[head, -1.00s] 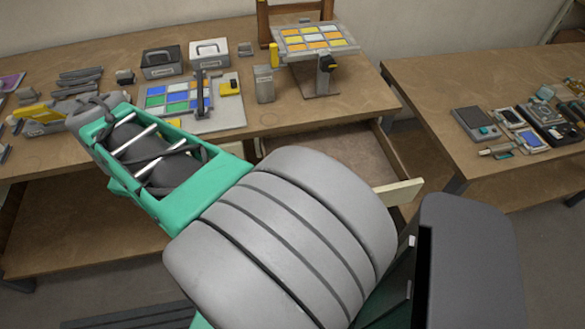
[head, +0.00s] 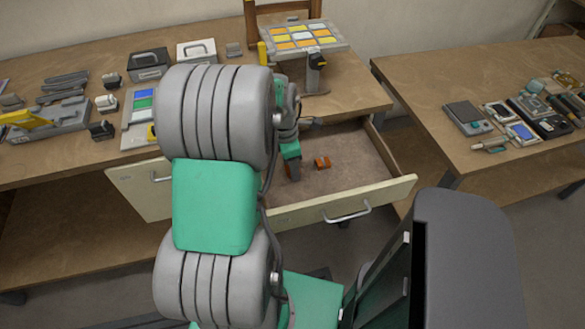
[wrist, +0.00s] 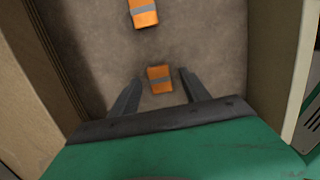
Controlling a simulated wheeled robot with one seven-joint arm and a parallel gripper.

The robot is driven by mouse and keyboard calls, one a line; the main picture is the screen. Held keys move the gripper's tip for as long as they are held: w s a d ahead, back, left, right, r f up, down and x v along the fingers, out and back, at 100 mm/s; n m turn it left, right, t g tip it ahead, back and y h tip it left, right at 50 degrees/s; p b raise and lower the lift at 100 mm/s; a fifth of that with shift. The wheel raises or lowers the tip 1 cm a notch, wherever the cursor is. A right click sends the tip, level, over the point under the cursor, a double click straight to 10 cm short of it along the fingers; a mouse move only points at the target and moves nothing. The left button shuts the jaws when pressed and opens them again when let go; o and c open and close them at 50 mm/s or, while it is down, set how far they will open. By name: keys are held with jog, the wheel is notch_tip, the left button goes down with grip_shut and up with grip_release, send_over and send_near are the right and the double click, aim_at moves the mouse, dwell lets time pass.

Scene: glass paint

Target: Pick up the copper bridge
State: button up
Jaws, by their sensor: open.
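Two small orange-copper blocks, each with a pale grey band, lie on the floor of an open drawer (head: 345,180). In the wrist view, the nearer block (wrist: 159,86) shows between my fingertips and the other block (wrist: 143,14) lies beyond them, at the top edge. I cannot tell which is the copper bridge. In the head view one copper piece (head: 322,162) shows just right of my gripper (head: 293,172); the other is hidden. My gripper (wrist: 159,78) is open and empty, pointing down into the drawer, with a finger on each side of the nearer block and not visibly touching it.
The drawer's front panel (head: 345,205) and side walls stand close around my gripper. The workbench (head: 60,155) carries tools, boxes and a tilted tile stand (head: 303,37). Another table (head: 420,90) holds several devices.

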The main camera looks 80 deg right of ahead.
jog(key=shift+f, duration=0.4)
grip_shut()
